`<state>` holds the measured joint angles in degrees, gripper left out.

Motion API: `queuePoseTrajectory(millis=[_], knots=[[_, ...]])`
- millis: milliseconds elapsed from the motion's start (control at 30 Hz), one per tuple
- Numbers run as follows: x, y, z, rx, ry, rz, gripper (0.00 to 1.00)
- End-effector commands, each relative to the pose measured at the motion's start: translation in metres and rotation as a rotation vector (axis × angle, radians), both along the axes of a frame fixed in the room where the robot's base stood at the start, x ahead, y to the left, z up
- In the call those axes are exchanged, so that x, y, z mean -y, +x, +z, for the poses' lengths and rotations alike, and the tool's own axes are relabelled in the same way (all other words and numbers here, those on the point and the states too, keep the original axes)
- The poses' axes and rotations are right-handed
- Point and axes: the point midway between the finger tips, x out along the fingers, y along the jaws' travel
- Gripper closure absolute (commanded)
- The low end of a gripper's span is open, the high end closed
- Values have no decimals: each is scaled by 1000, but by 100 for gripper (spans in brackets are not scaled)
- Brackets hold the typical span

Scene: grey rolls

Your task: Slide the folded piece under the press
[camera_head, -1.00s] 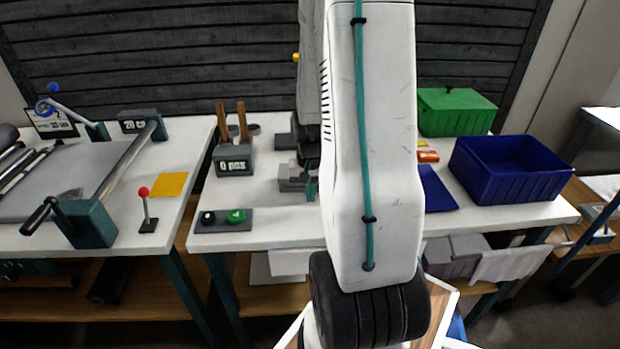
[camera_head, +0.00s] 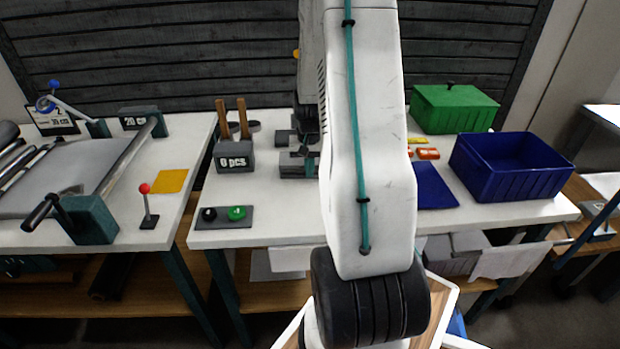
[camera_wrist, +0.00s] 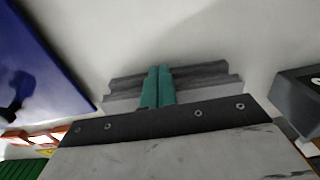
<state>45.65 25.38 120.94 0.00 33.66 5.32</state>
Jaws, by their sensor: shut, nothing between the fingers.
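The folded piece, grey and layered, lies flat on the white table; it shows left of my arm in the head view (camera_head: 297,168) and beyond the fingertips in the wrist view (camera_wrist: 203,76). My gripper (camera_wrist: 157,87) has two teal fingers shut together with nothing between them. Their tips overlap the piece in the wrist view; I cannot tell whether they touch it. In the head view my arm hides most of the gripper. A dark grey fixture (camera_head: 284,136), possibly the press, stands behind the piece, partly hidden by my arm.
A "0 pcs" counter block (camera_head: 235,157) stands left of the piece, and a button panel (camera_head: 222,217) lies in front. A blue mat (camera_head: 433,187), blue bin (camera_head: 508,168) and green box (camera_head: 452,109) are on the right.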

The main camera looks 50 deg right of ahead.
Motion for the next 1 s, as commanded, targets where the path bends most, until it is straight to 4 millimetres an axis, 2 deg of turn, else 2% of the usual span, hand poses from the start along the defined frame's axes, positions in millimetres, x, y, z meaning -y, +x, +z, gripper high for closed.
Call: queuePoseTrajectory(millis=[167, 500, 667, 800, 833, 1000], knots=[[15, 11, -1, -1, 1, 0, 100], [15, 11, -1, -1, 1, -1, 100], [6, 5, 0, -1, 1, -1, 100], [-12, -9, 0, -1, 1, -6, 100], [-14, -11, 3, 1, -1, -8, 100], [-13, -7, 47, 5, -4, -4, 100]])
